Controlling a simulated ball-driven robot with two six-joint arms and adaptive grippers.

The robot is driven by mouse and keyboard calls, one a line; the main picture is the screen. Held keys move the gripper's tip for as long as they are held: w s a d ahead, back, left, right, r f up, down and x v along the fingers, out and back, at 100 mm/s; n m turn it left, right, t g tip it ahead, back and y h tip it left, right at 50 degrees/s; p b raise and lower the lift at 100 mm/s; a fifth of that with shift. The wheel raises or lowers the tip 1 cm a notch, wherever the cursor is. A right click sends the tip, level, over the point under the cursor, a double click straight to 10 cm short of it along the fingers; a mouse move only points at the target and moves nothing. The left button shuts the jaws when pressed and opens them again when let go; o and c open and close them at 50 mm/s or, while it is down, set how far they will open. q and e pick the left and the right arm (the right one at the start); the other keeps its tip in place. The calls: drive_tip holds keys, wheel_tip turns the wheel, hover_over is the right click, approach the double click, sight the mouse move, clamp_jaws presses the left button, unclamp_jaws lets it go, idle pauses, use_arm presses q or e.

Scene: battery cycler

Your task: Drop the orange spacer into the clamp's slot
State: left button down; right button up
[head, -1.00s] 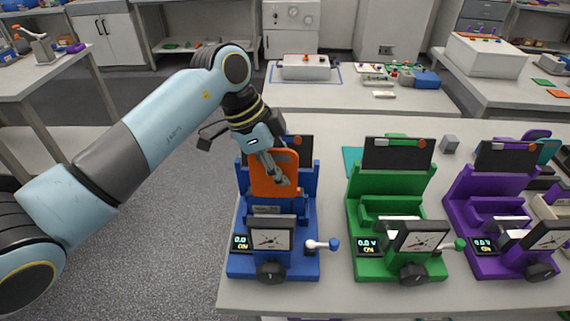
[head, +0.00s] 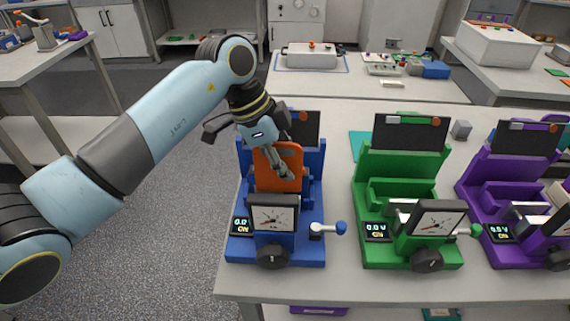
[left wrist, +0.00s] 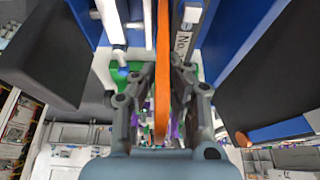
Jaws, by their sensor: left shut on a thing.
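The orange spacer (head: 268,176) is a flat upright plate with a rounded top. My left gripper (head: 287,170) is shut on its upper part. The spacer stands over the blue clamp (head: 314,190), between its black-topped back plate and its gauge (head: 272,218). The spacer's lower edge is at or behind the gauge's top, so I cannot tell how deep it sits. In the left wrist view the spacer (left wrist: 163,70) shows edge-on between the fingers (left wrist: 160,95), with blue walls (left wrist: 238,35) beside it. My right gripper is out of view.
A green clamp (head: 400,165) and a purple clamp (head: 490,180) stand to the right on the same white table (head: 340,285). The blue clamp's lever (head: 327,228) juts out to its right. A small grey block (head: 461,129) lies behind the green clamp.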

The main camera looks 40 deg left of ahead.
use_arm(q)
drive_tip(key=shift+s+f, duration=0.15)
drive_tip(key=shift+s+p, duration=0.1)
drive_tip(key=shift+p, duration=0.2)
drive_tip(key=shift+f, duration=0.15)
drive_tip(key=shift+s+f, duration=0.15)
drive_tip(key=c, duration=1.4)
unclamp_jaws()
drive_tip(key=shift+o, duration=0.2)
drive_tip(key=shift+w, duration=0.2)
drive_tip(key=v, duration=1.2)
drive_tip(key=shift+w+d, duration=0.1)
